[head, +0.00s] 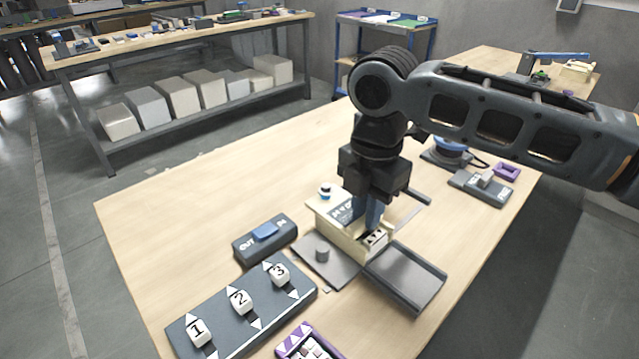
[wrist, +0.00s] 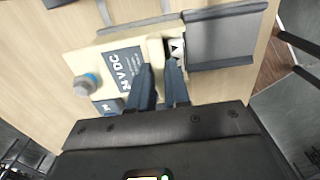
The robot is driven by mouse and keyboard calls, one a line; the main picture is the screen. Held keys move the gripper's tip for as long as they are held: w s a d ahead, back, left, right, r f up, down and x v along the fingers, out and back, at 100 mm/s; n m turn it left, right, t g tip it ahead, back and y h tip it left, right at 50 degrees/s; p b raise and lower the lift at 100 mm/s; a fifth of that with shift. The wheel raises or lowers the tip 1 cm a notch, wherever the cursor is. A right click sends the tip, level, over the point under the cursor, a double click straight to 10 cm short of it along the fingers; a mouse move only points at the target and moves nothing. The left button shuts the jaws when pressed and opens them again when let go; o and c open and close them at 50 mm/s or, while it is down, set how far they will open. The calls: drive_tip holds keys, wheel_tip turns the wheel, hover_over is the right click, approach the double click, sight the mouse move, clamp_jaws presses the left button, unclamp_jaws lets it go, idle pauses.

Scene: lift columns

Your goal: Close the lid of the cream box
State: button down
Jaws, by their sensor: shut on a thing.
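The cream box (head: 331,221) stands on the wooden table below my arm. It also shows in the wrist view (wrist: 86,58), with a dark "24 V DC" label (wrist: 122,68) on its top. My gripper (head: 369,226) points down over the box. In the wrist view its two dark fingers (wrist: 161,72) are closed on a cream raised bar (wrist: 155,50) that appears to belong to the lid. Right of the bar, an open part of the box shows a white block with a black arrow (wrist: 177,47). The fingers partly hide the bar and the opening.
A grey tray (head: 408,276) adjoins the box on the right. A grey plate with a round knob (head: 322,254) lies in front. A switch box (head: 265,240) and numbered slider panel (head: 240,310) stand left. The table's far left area is clear.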

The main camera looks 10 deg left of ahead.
drive_tip(key=shift+s+d+p, duration=0.55)
drive_tip(key=shift+s+d, duration=0.3)
drive_tip(key=shift+d, duration=0.2)
drive_tip(key=c, duration=1.1)
unclamp_jaws()
drive_tip(key=shift+r, duration=0.1)
wheel_tip(320, 180, up, 6)
drive_tip(key=p, duration=0.4)
drive_tip(key=shift+p, duration=0.4)
